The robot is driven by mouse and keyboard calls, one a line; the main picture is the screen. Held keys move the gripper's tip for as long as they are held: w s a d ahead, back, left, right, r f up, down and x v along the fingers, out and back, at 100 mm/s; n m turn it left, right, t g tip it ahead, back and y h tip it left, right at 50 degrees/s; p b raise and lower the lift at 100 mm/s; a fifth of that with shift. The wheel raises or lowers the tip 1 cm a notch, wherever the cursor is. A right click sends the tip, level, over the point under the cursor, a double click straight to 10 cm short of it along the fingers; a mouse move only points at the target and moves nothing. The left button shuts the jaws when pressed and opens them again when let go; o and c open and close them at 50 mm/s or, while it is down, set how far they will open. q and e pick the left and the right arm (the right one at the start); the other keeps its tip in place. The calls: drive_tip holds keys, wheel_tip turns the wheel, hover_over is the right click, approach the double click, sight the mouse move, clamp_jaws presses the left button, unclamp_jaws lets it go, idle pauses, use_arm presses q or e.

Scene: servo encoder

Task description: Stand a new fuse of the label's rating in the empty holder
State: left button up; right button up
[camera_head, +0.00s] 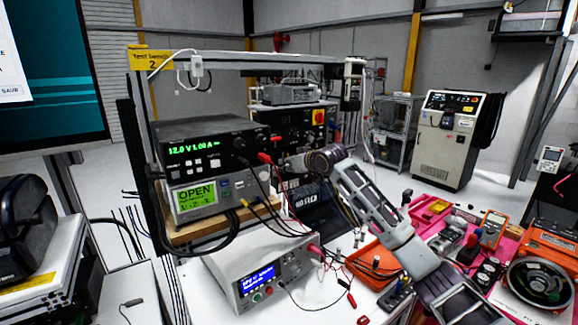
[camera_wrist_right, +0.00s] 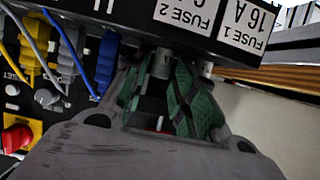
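My right arm reaches in from the lower right in the head view. Its gripper (camera_head: 298,163) is at the instrument stack, its fingertips small and partly hidden there. In the right wrist view my right gripper (camera_wrist_right: 160,72) has its green-padded fingers close on both sides of a grey-capped fuse (camera_wrist_right: 160,61). The fuse fills the gap at the tips; its seating in a holder is hidden. A second pale cylinder (camera_wrist_right: 206,69) shows behind the right finger. FUSE 2's rating is largely hidden. My left gripper is out of view.
The stacked meter shows OPEN (camera_head: 197,195). A blue-display supply (camera_head: 259,276) stands in front. An orange tray (camera_head: 373,261) and small parts lie beneath my arm. Yellow, grey and blue plugs with cables (camera_wrist_right: 65,55) crowd the left of the wrist view.

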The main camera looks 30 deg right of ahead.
drive_tip(key=shift+r, duration=0.1)
drive_tip(key=shift+s+d+r, duration=0.1)
drive_tip(key=shift+s+r, duration=0.1)
drive_tip(key=shift+s, duration=0.25)
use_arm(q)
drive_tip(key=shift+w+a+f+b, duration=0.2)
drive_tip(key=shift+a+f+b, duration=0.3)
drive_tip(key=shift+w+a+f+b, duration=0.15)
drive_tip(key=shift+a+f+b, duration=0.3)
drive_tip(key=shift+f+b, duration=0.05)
use_arm(e)
drive_tip(key=v, duration=1.1)
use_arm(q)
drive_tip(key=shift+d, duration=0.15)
